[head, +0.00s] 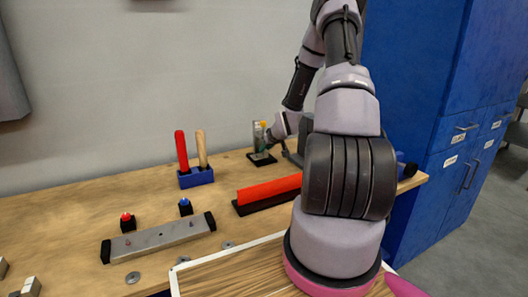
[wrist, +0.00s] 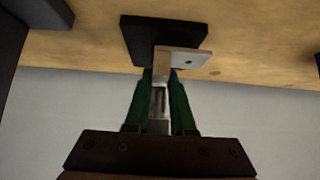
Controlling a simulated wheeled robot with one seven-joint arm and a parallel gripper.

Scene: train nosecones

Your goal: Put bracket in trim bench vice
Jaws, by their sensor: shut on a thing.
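In the wrist view my gripper (wrist: 161,78) has its green fingers shut on a pale, L-shaped bracket (wrist: 188,61) with a small hole in its flange. The bracket is at a square black base (wrist: 140,35) on the bench; I cannot tell whether it touches it. In the head view my gripper (head: 266,134) is at the back of the bench, beside a grey upright piece (head: 256,132) over this black base (head: 262,159). A blue part (head: 405,169), possibly of the vice, shows at the bench's right end, mostly hidden by my arm.
A red bar on a black base (head: 268,191) lies in front of my gripper. A blue holder (head: 196,178) with red and wooden handles stands left. A grey bar fixture (head: 160,238) and red and blue buttons are nearer. A blue cabinet (head: 415,90) stands right; a wall is behind.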

